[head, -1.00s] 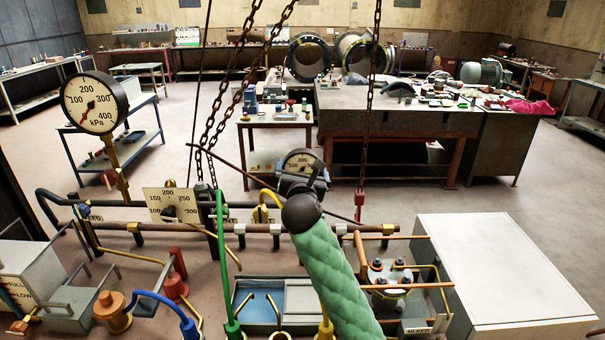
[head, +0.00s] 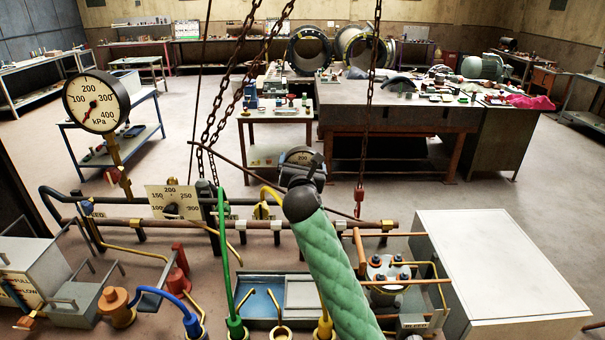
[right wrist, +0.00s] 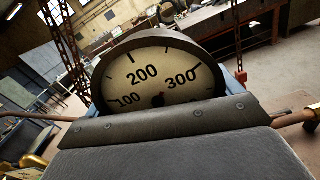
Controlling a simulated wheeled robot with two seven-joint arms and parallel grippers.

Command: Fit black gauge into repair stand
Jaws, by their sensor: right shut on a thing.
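My right gripper (head: 303,178) is shut on the black gauge (head: 301,156), a round dial in a dark rim, above the pipe rig. In the right wrist view the gauge (right wrist: 150,78) shows its cream face with 100, 200 and 300, tilted. A dark, riveted gripper part covers the lower face. Blue-grey edges show at both sides behind the gauge; I cannot tell whether they belong to the repair stand. I cannot clearly make out the stand in the head view, where my arm and the gripper hide what lies behind. My left gripper is out of view.
A large kPa gauge (head: 97,103) stands on a brass stem at left; a square dial plate (head: 172,202) is on the pipe rig. Rusty chains (head: 369,100) hang nearby. A dark horizontal pipe (head: 262,225) crosses below the gripper. A white-topped box (head: 497,265) stands at right.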

